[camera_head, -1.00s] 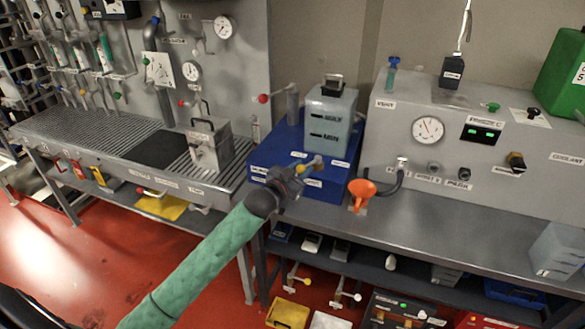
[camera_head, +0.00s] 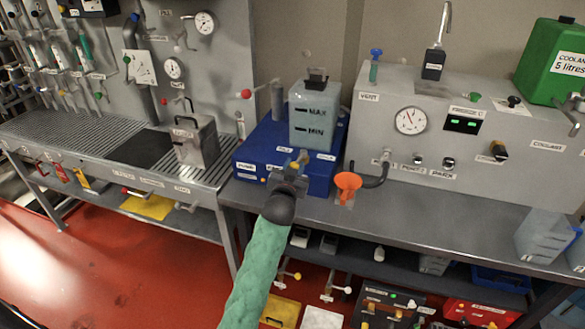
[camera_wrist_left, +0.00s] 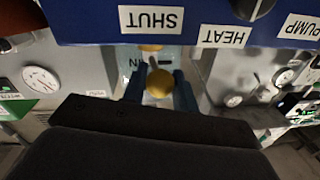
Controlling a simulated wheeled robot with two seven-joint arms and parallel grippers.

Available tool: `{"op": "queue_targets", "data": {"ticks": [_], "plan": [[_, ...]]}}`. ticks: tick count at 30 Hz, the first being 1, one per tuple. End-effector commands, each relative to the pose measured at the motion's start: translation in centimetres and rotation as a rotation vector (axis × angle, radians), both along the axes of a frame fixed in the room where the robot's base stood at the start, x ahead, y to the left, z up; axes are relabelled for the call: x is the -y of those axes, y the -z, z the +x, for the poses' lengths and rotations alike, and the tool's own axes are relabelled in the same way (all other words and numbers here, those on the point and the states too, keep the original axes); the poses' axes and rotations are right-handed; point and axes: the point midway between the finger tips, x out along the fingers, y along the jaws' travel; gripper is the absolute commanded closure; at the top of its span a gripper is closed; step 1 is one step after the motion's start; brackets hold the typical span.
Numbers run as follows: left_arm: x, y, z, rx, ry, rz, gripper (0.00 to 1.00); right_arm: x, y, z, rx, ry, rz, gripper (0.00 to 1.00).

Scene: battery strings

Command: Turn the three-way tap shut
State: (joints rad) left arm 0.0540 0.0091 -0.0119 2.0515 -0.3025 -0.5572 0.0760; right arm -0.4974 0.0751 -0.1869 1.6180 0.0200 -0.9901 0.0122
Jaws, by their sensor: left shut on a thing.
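The three-way tap is on the front of a blue box (camera_head: 252,162). Its yellow knob (camera_wrist_left: 159,83) shows in the left wrist view between the two dark fingers of my left gripper (camera_wrist_left: 158,92), which is shut on it. In the head view my left gripper (camera_head: 288,178) is at the front of the box, and the tap's yellow parts (camera_head: 296,165) show just above it. The gripper and wrist hide much of the tap. A SHUT label (camera_wrist_left: 151,19) and a HEAT label (camera_wrist_left: 225,36) on the box appear upside down in the wrist view. My right gripper is not in view.
A translucent tank (camera_head: 313,112) marked MAX and MIN stands on the blue box. An orange funnel (camera_head: 347,182) and dark hose are close on the right. A red-tipped lever (camera_head: 247,93) is behind left.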

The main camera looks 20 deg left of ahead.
Motion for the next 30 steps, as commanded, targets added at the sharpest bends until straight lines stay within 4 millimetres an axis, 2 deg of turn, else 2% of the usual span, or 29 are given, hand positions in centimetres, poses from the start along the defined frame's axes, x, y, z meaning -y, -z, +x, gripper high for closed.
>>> {"op": "queue_targets", "data": {"ticks": [14, 29, 30], "plan": [[0.3, 0.1, 0.0, 0.000, -0.091, -0.001, 1.00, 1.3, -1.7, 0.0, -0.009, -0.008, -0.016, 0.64], [0.3, 0.0, 0.0, 0.001, -0.099, 0.000, 1.00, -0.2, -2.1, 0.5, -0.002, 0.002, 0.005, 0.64], [0.3, 0.0, 0.0, 0.001, -0.099, 0.000, 0.70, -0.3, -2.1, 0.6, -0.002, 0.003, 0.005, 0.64]]}}
